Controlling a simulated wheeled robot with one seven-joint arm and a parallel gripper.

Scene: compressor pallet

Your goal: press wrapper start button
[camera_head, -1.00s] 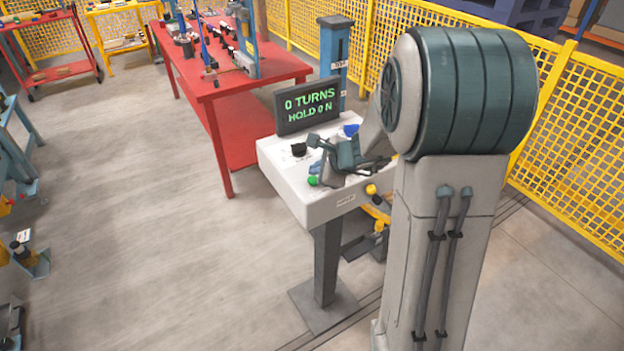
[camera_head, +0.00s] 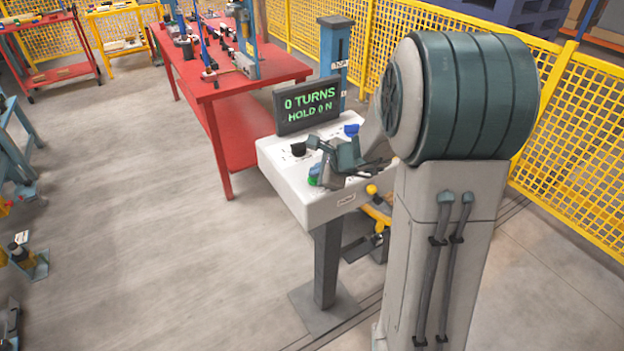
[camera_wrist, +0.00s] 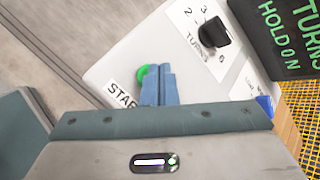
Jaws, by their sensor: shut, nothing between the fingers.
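The green start button (camera_wrist: 142,77) sits on the white control console (camera_head: 268,153), beside a label that reads "STAR" before it is covered. My gripper (camera_wrist: 160,74) is shut and empty. Its blue fingertips overlap the right part of the button in the wrist view; I cannot tell whether they touch it. In the head view the green button (camera_head: 312,181) is partly hidden by my gripper (camera_head: 316,170), which is low over the console's near side. The display (camera_head: 307,105) reads "0 TURNS" and "HOLD 0 N".
A black turns knob (camera_wrist: 213,34) and a blue button (camera_wrist: 264,104) are on the console. A red table (camera_head: 240,85) stands behind, and yellow mesh fencing (camera_head: 575,135) runs along the right. Open floor lies left.

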